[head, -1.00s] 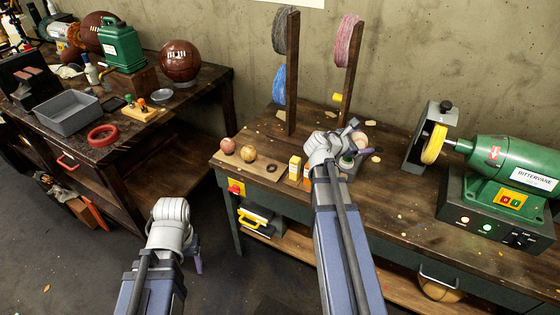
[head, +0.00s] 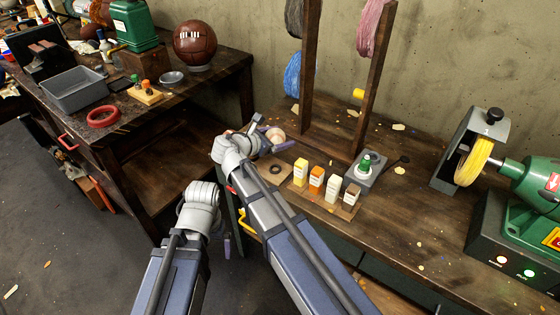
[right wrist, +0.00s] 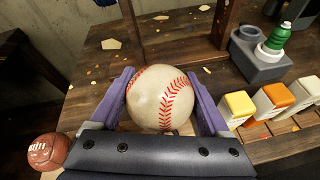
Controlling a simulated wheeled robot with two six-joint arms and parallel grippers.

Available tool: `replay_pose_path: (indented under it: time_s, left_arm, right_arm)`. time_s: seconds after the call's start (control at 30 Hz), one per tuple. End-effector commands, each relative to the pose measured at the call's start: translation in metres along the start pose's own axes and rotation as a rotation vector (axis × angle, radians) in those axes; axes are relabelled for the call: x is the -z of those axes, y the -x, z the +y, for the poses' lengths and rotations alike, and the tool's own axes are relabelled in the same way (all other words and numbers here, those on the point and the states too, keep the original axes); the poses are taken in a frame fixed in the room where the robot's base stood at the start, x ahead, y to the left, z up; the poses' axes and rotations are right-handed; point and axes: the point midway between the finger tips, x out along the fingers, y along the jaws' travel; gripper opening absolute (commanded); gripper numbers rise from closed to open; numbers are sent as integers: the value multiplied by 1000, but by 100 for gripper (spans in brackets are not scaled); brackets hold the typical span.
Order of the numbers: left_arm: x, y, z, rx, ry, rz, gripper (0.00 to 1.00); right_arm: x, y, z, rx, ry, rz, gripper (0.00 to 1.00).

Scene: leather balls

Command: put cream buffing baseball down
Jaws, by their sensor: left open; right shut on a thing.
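The cream baseball (head: 276,135) with red stitching is between the purple fingers of my right gripper (head: 270,143), at the left end of the workbench. In the right wrist view the baseball (right wrist: 160,97) fills the gap between both fingers, which are shut on it. It is over or near a light wooden board (head: 277,179); I cannot tell whether it touches the board. A small red-brown laced ball (right wrist: 48,151) is left of the gripper in the wrist view. My left gripper (head: 227,243) hangs low in front of the benches, open and empty.
Wooden posts (head: 370,80) rise at the back. The buffing wheel (head: 473,161) is at the right, with clear bench before it.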

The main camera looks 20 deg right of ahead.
Motion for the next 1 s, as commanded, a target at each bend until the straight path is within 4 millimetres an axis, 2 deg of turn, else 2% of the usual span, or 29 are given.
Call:
replay_pose_path:
  time_s: [0.33, 0.7, 1.0]
  left_arm:
    - [0, -3, 0, 0, 0, 0, 100]
    - [3, -49, 5, 0, -1, 0, 100]
    - [3, -54, 5, 0, -1, 0, 100]
  right_arm:
    - [3, -2, -1, 0, 0, -1, 33]
    - [44, -19, -10, 0, 0, 0, 33]
    - [49, -21, -11, -1, -1, 0, 33]
